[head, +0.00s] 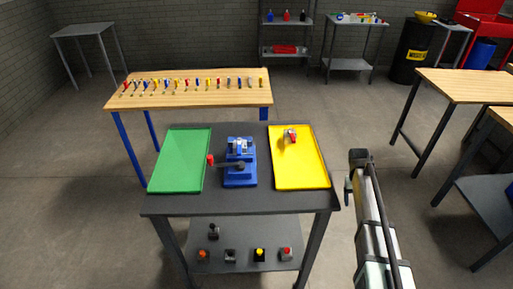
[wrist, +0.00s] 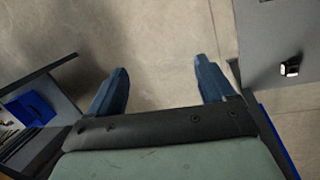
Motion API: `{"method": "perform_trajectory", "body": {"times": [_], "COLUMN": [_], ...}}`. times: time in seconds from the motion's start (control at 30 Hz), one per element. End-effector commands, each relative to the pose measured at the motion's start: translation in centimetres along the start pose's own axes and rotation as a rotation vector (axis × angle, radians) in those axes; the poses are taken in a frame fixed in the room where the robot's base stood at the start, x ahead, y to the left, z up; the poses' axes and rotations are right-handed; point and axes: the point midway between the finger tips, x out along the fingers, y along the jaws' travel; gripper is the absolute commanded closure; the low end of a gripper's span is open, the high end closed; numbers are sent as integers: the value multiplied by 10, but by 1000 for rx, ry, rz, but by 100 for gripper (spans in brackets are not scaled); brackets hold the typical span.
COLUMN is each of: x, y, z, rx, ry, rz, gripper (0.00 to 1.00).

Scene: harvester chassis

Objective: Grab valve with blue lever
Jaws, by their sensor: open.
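I cannot make out a valve with a blue lever in either view. A small metal valve with a red part (head: 291,136) sits in the far part of the yellow tray (head: 313,172). Several small pieces stand on the cart's lower shelf, with a red-orange top (head: 203,254), a yellow top (head: 260,253), a red top (head: 286,253) and dark tops (head: 213,231). My gripper (wrist: 161,85) is open and empty, its two dark blue fingers apart over bare floor. In the head view my arm is right of the cart, and the fingers are not clear there.
A dark cart (head: 235,203) holds a green tray (head: 181,163), a blue vise (head: 239,165) and the yellow tray. Behind it a wooden bench (head: 190,98) carries a row of coloured-handled tools. Other benches (head: 460,86) stand at right. Floor between is clear.

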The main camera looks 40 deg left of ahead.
Motion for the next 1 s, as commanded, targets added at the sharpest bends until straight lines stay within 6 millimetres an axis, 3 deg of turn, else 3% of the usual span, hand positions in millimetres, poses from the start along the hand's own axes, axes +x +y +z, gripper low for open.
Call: {"method": "perform_trajectory", "body": {"times": [0.03,0.2,0.37,0.47,0.5,0.6,0.8,1.0], "x": [-27,-108,-186,-238,-260,-306,-366,-410], "y": [-8,-32,-59,-84,-100,-155,-268,-348], "z": [-20,-57,-82,-92,-94,-87,-48,-8], "rx": [-14,-51,-82,-101,-111,-131,-167,-201], "ry": [24,88,146,181,195,210,193,161], "rz": [10,41,64,67,61,19,-97,-180], "gripper": [17,17,17,17,17,17,17,17]}}
